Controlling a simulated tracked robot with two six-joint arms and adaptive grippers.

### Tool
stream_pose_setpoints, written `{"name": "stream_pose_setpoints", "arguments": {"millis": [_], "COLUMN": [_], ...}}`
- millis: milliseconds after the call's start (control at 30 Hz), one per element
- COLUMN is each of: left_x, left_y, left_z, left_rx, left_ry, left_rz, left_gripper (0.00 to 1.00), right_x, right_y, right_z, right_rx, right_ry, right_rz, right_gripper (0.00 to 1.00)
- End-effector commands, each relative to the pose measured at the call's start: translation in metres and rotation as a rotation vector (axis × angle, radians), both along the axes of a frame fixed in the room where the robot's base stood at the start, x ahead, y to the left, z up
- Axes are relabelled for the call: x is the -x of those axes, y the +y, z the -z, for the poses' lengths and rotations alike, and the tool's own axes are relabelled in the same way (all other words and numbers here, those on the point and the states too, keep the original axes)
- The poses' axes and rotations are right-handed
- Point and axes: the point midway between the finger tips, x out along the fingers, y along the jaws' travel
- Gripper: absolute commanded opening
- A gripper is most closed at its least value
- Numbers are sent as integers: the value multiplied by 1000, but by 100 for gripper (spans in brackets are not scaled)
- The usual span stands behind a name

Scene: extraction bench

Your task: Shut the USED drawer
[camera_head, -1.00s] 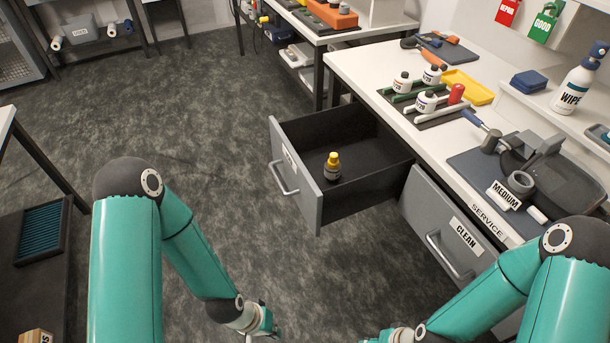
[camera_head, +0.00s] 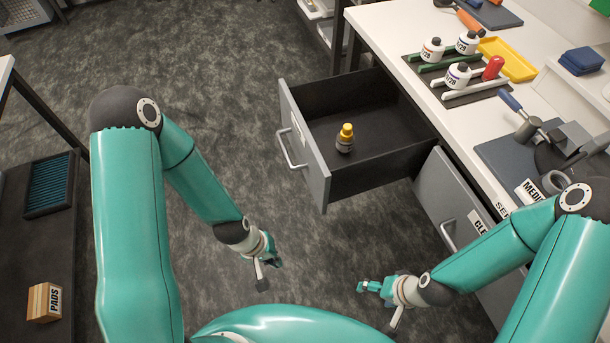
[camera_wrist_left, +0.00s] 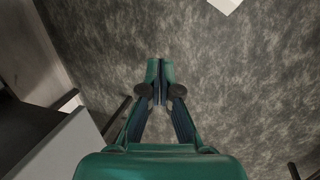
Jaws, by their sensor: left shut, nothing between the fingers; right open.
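The open drawer (camera_head: 319,175) is pulled well out of the bench; its grey front has a bar handle (camera_head: 291,150) and a label I cannot read. A small dark bottle with a yellow cap (camera_head: 345,138) stands upright inside. My left gripper (camera_head: 272,258) is below and left of the drawer front in the head view, apart from it. In the left wrist view its fingers (camera_wrist_left: 158,75) are shut and empty, over the floor. A grey panel, perhaps the drawer front, is at lower left there. My right gripper (camera_head: 367,287) is open, below the drawer in the picture, touching nothing.
The CLEAN drawer (camera_head: 436,200) beside it is shut. The bench top (camera_head: 400,32) holds white bottles in a rack (camera_head: 445,87), a yellow tray (camera_head: 508,60) and tools. A PADS box (camera_head: 44,302) lies at lower left. The floor left of the drawer is clear.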

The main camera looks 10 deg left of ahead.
Motion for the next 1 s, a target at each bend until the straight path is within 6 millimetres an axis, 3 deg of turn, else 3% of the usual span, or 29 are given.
{"name": "stream_pose_setpoints", "arguments": {"millis": [167, 300, 400, 533, 667, 1000], "left_x": [-57, -105, -132, -150, -157, -181], "left_y": [41, 57, 63, 66, 60, 22], "left_z": [-29, -83, -123, -154, -154, -106], "left_rx": [92, 320, 496, 636, 664, 656], "left_ry": [171, 321, 411, 483, 504, 504], "left_rz": [-662, -1150, -1367, -1492, -1512, -1507], "left_gripper": [0, 0, 0, 0, 0, 0], "right_x": [0, 0, 0, 0, 0, 0], "right_y": [0, 0, 0, 0, 0, 0], "right_z": [24, 38, 44, 47, 50, 67], "right_rx": [0, 0, 0, 0, 0, 0], "right_ry": [0, 0, 0, 0, 0, 0], "right_rz": [0, 0, 0, 0, 0, 0], "right_gripper": [86, 86, 86, 86, 86, 86]}}
